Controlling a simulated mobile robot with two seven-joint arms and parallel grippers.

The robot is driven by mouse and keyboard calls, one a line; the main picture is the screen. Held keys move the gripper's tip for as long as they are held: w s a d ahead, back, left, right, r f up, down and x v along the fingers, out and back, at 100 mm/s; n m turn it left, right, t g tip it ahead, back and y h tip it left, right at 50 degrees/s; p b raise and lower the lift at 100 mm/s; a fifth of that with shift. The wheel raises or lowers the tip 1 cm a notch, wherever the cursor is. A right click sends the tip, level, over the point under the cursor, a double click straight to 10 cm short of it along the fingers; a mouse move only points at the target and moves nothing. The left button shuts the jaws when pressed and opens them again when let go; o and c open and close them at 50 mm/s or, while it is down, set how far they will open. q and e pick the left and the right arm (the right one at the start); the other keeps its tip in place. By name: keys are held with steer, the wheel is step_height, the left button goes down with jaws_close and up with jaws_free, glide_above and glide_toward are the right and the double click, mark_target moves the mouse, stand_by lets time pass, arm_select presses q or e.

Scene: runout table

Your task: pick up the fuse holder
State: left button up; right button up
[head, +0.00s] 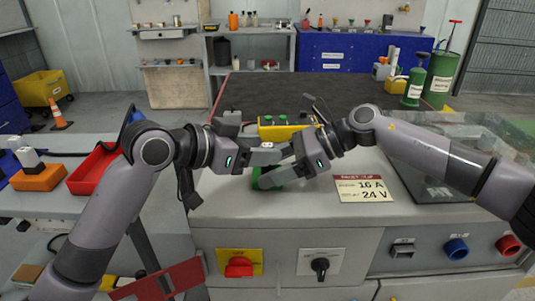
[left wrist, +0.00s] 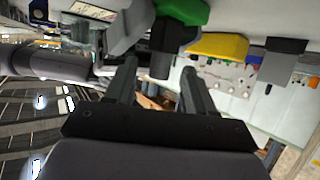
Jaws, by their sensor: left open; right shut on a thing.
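A green piece (head: 265,179), which I take to be the fuse holder, is low between my two grippers, partly hidden by the fingers. In the left wrist view the green piece (left wrist: 182,18) has a dark cylindrical part (left wrist: 161,58) projecting toward the gap between my left fingers. My right gripper (head: 277,176) is shut on the green piece. My left gripper (head: 272,151) is open, just above and beside it. In the left wrist view its two fingers (left wrist: 158,90) are apart, and the dark part shows beyond their tips. I cannot tell whether they touch it.
A yellow box with green buttons (head: 287,130) stands just behind the grippers. A card reading 16 A, 24 V (head: 363,188) lies to the right. A clear cover (head: 460,125) is at the right. A red tray (head: 92,170) is at the left. The dark table surface behind is mostly free.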

mark_target(267, 145)
arm_select(q)
steer(key=shift+x, duration=1.25)
jaws_close()
step_height(267, 145, up, 10)
arm_select(e)
steer(key=o, duration=0.9)
steer(key=shift+c, duration=0.2)
steer(key=shift+d, duration=0.1)
